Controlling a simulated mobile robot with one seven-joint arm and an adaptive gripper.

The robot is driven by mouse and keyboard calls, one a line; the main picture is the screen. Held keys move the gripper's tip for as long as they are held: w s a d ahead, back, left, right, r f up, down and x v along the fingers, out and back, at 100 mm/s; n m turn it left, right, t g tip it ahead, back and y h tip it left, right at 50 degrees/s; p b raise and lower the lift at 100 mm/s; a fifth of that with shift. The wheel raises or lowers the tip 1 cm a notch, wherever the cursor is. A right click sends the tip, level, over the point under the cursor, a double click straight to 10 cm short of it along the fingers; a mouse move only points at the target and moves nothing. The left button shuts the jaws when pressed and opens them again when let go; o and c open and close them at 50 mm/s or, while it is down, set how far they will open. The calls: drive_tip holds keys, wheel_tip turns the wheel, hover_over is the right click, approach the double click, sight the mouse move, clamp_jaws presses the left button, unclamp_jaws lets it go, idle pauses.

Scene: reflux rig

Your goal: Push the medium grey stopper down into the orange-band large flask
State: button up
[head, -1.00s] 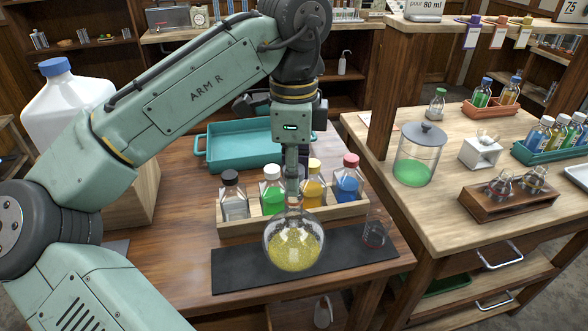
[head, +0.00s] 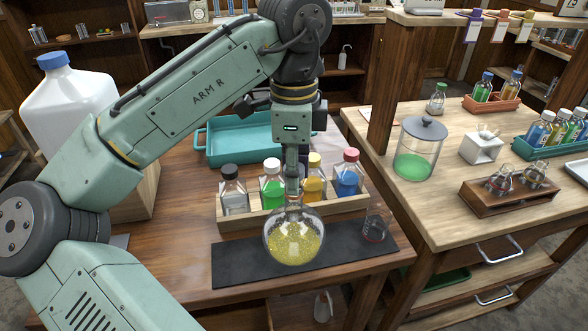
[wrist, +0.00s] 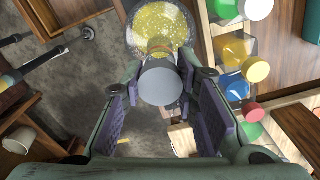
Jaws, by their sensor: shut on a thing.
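The large round flask (head: 293,243) holds yellow grainy contents and stands upright on the dark mat. It also shows at the top of the wrist view (wrist: 150,28), with an orange tint at its neck. The grey stopper (wrist: 165,82) sits between my fingers, in line with the flask's neck. My gripper (head: 293,190) points straight down over the flask mouth; it is shut on the stopper in the wrist view (wrist: 164,88). The stopper hides the mouth in the wrist view, so I cannot tell how deep it sits.
A wooden rack (head: 240,222) with several colour-capped bottles stands right behind the flask. A small beaker (head: 374,229) stands at the right end of the dark mat (head: 235,262). A teal tray (head: 225,150) lies farther back. The mat's left part is clear.

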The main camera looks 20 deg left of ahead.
drive_tip(key=shift+f, duration=0.55)
idle(0.4)
drive_tip(key=o, duration=0.9)
drive_tip(key=shift+o, duration=0.2)
